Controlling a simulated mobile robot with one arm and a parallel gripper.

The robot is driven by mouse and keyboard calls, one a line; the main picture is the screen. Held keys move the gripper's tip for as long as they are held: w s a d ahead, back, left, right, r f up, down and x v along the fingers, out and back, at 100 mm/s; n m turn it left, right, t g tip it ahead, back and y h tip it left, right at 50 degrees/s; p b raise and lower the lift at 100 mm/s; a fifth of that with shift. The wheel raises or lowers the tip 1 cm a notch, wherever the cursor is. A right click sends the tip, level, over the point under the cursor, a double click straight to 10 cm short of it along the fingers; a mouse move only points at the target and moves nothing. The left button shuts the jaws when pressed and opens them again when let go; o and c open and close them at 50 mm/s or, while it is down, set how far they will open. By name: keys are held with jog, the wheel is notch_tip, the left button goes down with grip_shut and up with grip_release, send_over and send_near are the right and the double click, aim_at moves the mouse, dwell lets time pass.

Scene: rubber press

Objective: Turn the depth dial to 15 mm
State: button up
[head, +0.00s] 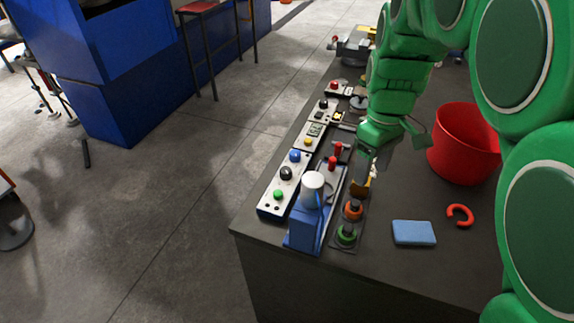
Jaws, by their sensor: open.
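The control panels run along the left edge of the dark bench. On the nearest white panel (271,205) sits a black round knob (286,173), between a blue button and a green button. Another small dark knob (323,104) sits on a panel farther back. I cannot tell which one is the depth dial, and no mm markings are readable. My gripper (364,178) is open and points down, to the right of the nearest panel and apart from the black knob. Its fingertips are small and partly lost against a tan-orange part below them.
A red bucket (463,146), blue pad (413,233) and red hook-shaped piece (460,215) lie to the right.

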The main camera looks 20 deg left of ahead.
jog(key=w+a+f+n, duration=0.3)
jog(key=w+a+n, duration=0.25)
jog(key=a, duration=0.65)
jog(key=n, duration=0.3)
send_over(286, 170)
jog(key=f, duration=0.3)
jog(key=shift+w+f+t, duration=0.3)
jog(key=shift+t, duration=0.1)
jog(key=shift+s+f, duration=0.2)
jog(key=shift+f, duration=3.7)
jog(key=shift+c, duration=0.3)
jog(key=c, duration=1)
